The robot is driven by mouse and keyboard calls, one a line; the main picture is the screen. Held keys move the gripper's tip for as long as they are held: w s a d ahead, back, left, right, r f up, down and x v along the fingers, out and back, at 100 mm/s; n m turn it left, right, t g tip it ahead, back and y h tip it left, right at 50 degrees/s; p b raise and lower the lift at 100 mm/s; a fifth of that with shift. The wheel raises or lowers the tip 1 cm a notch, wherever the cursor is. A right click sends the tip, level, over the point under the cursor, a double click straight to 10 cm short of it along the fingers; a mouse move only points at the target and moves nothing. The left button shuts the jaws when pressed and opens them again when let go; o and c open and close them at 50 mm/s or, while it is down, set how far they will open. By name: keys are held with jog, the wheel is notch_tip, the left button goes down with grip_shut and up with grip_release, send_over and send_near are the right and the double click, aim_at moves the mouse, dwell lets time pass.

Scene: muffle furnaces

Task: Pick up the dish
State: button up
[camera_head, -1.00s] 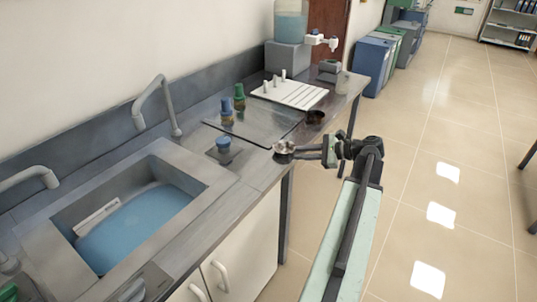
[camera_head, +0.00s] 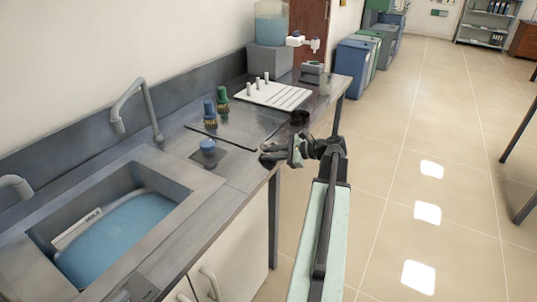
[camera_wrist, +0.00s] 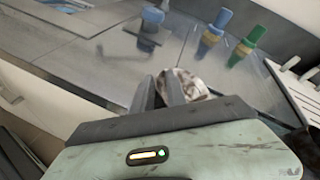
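The dish is a small, round, mottled white and brown piece in the wrist view (camera_wrist: 198,88), at my fingertips. My gripper (camera_wrist: 160,82) reaches it from above the counter edge, its two dark fingers close together. The right finger covers part of the dish, and a bit of the dish shows between the fingers. I cannot tell whether the fingers press on its rim. In the head view my gripper (camera_head: 267,154) is at the front edge of the counter and mostly hides the dish.
A dark brown bowl (camera_head: 299,117) stands farther back on the counter. A sink with blue water (camera_head: 115,238) is at the left.

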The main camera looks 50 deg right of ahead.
grip_shut()
jog(key=shift+r+p, duration=0.6)
notch_tip(320, 180, up, 3)
jog(key=p, duration=0.3)
jog(key=shift+r, duration=0.1)
jog(key=s+d, duration=0.9)
jog(key=s, duration=0.5)
notch_tip(320, 180, up, 10)
jog(key=p, duration=0.9)
jog(key=shift+w+a+f+p, duration=0.2)
jog(key=shift+w+p, duration=0.1)
jog(key=shift+p, duration=0.1)
